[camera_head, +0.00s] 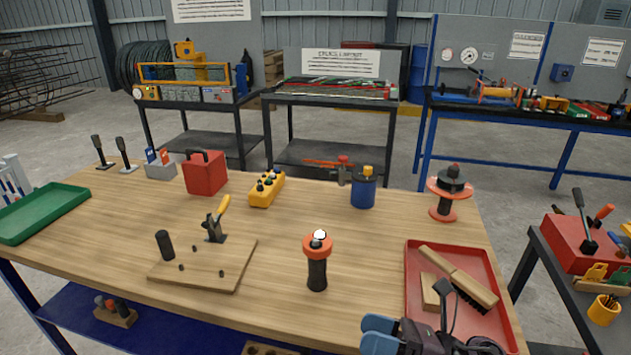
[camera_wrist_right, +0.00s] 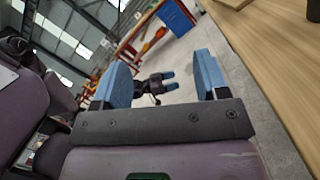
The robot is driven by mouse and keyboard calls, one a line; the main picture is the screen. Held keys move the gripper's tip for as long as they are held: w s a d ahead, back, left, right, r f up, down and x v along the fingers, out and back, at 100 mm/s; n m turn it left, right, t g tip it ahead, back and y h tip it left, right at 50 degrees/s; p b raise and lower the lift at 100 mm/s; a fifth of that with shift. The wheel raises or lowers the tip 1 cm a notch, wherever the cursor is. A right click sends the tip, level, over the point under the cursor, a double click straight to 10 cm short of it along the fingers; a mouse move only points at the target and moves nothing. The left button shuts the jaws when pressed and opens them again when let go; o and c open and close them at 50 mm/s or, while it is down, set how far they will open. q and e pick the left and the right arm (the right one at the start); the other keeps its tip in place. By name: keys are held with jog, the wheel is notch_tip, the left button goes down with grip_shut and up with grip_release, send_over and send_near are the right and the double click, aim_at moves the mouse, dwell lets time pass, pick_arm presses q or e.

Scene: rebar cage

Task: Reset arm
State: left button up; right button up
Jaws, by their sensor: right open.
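My right gripper (camera_head: 377,334) is at the bottom edge of the head view, just left of the red tray (camera_head: 413,262). Its two blue fingers are apart. In the right wrist view the same gripper (camera_wrist_right: 162,64) is open, with nothing between its fingers. Beyond that gap, farther off, a small dark gripper with blue tips (camera_wrist_right: 169,81) shows; it looks like my left one, too small to judge its jaws. The left gripper does not show in the head view.
The wooden bench (camera_head: 350,235) holds an orange-topped black cylinder (camera_head: 317,270), a board with a clamp (camera_head: 200,268), a red box (camera_head: 205,174), a blue can (camera_head: 363,190) and a spool (camera_head: 446,207). Brushes lie in the red tray. Clear wood lies around the cylinder.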

jog(key=w+d+f+m+t+h, duration=0.1)
jog(key=d+f+m+t+h, duration=0.4)
jog(key=m, duration=0.8)
jog(key=d+f+m+t+h, duration=0.3)
jog(key=d+m+t+h, duration=0.3)
jog(key=m, duration=0.6)
jog(key=s+d+f+m+g+h, duration=0.2)
jog(key=s+d+f+m+h, duration=0.1)
jog(key=f+m, duration=0.4)
jog(key=s+d+f+m+g+h, duration=0.3)
jog(key=s+d+f+m+h, duration=0.1)
jog(key=s+f+m, duration=0.4)
jog(key=m+h, duration=0.1)
jog(key=m, duration=0.1)
jog(key=shift+s+d+m, duration=0.2)
jog(key=shift+m, duration=0.2)
jog(key=shift+f, duration=0.1)
